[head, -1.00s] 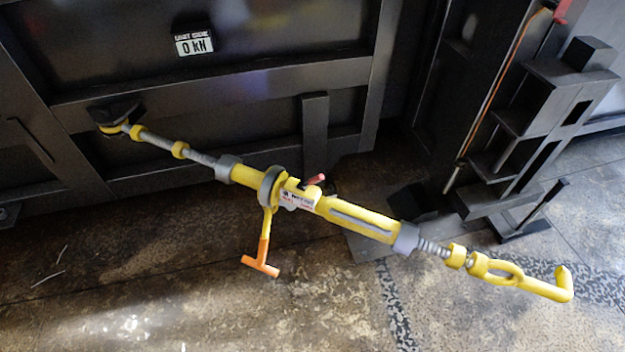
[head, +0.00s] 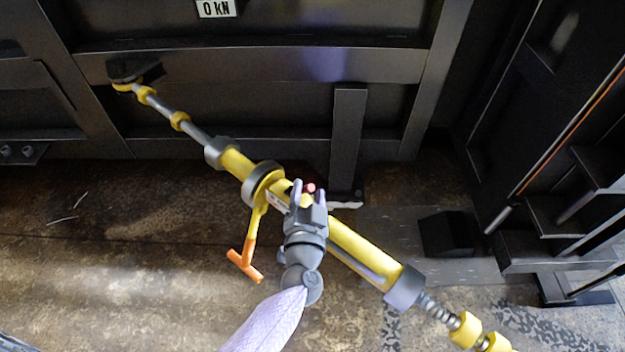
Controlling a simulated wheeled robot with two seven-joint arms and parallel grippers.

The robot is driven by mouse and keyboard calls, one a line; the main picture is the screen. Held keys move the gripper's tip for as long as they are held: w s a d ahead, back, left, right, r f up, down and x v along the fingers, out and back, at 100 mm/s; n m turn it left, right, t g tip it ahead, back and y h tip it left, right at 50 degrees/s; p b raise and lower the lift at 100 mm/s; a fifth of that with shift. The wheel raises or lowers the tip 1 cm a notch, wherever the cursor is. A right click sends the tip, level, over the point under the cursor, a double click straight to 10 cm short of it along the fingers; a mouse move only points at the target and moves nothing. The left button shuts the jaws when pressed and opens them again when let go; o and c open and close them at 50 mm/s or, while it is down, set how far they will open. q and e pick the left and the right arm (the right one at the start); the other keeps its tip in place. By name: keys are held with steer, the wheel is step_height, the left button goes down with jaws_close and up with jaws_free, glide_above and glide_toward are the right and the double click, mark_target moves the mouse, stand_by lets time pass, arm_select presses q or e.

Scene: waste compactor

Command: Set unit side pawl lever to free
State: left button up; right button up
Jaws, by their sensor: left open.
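The yellow and grey ratchet turnbuckle (head: 350,245) runs diagonally from the upper left to the lower right. Its small pawl lever shows only as a red tip (head: 310,187) near the ratchet collar. My left gripper (head: 308,188) is over the turnbuckle's middle, with its fingers apart on either side of the red tip. I cannot tell whether they touch the lever. The gripper hides most of the label plate and the lever's base. The ratchet handle with an orange T-grip (head: 245,265) hangs down left of the gripper. My right gripper is not in view.
The turnbuckle's upper end meets a bracket (head: 133,70) on the dark container wall (head: 260,68). A "0 kN" display (head: 216,8) sits above. A dark steel frame (head: 560,250) stands at right.

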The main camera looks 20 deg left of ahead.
arm_select(q)
steer(key=b+x, duration=0.1)
steer(key=x, duration=0.1)
steer(key=shift+w+a+f, duration=0.1)
steer(key=shift+w+f, duration=0.1)
steer(key=shift+w, duration=0.2)
steer(key=shift+w+a+r, duration=0.1)
steer(key=shift+w+r, duration=0.05)
steer(key=shift+w, duration=0.3)
jaws_close()
stand_by(0.7)
